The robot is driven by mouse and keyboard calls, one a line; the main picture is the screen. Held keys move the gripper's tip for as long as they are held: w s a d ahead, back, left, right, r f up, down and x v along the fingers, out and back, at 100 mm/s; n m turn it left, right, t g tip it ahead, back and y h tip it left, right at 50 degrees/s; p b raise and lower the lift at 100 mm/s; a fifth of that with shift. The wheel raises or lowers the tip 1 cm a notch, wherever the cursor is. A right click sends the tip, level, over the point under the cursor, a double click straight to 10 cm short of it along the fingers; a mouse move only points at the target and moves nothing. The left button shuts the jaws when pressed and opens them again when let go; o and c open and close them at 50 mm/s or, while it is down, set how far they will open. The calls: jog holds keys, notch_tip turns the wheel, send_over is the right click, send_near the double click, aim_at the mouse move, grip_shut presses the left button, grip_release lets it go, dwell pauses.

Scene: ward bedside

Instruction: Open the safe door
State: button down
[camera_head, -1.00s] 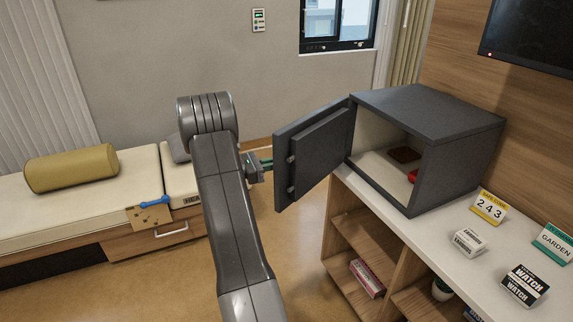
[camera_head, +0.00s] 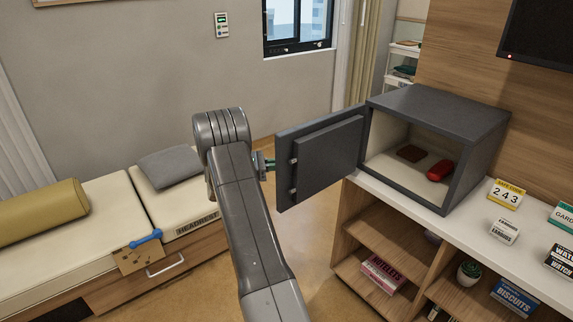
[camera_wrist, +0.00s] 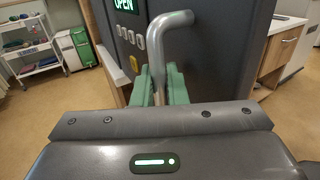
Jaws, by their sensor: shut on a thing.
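The dark grey safe (camera_head: 445,112) stands on the white-topped shelf unit. Its door (camera_head: 325,160) is swung wide open to the left, and the interior shows a brown item (camera_head: 410,153) and a red item (camera_head: 439,170). In the wrist view the door's outer face (camera_wrist: 225,50) has a lit green OPEN display (camera_wrist: 125,5) and a grey bar handle (camera_wrist: 167,42). My gripper (camera_wrist: 160,85) has its green fingers shut on the handle. In the head view my gripper (camera_head: 266,164) is at the door's left edge, its fingertips hidden behind the door.
A bed (camera_head: 75,225) with an olive bolster (camera_head: 45,213) and grey pillow (camera_head: 172,166) lies to the left. The shelf top (camera_head: 480,232) holds a 243 code card (camera_head: 507,194) and small boxes. Floor is clear between bed and shelf.

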dwell(0.4)
jog(key=c, duration=1.8)
grip_release()
jog(key=shift+w+d, duration=0.1)
jog(key=shift+d, duration=0.1)
jog(key=shift+c, duration=0.2)
jog(key=shift+a, duration=0.15)
jog(key=v, duration=1.3)
jog(key=shift+a+b, duration=0.3)
jog(key=shift+b, duration=0.1)
jog(key=shift+d, duration=0.1)
jog(key=x, duration=1.3)
jog(key=shift+d+p, duration=0.25)
jog(key=shift+p, duration=0.15)
